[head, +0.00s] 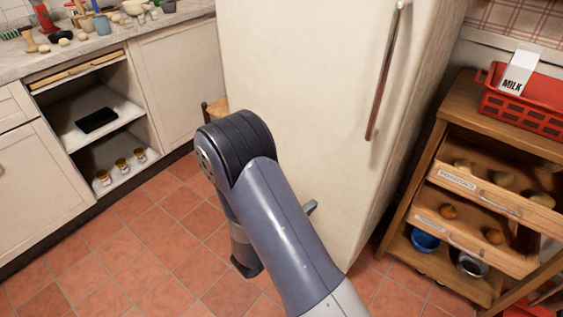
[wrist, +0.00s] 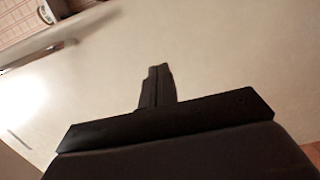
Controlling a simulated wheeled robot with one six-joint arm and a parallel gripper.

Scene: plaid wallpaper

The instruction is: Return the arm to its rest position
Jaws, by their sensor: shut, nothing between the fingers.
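My arm (head: 285,235) rises from the bottom of the head view, bends at a dark elbow joint and hangs down in front of the white fridge. My gripper is largely hidden behind the arm in the head view. In the wrist view my gripper (wrist: 157,88) is shut, its dark fingers together with nothing between them. The pale fridge door (wrist: 220,60) fills most of the wrist view behind the fingers. I cannot tell how far the fingertips are from it.
The fridge (head: 300,60) has a long handle (head: 385,75). A wooden rack (head: 425,190) with open drawers stands right, topped by a red crate (head: 525,115) and a milk carton (head: 518,72). A counter (head: 120,35) with an open cabinet is left. Tiled floor (head: 140,255) is clear.

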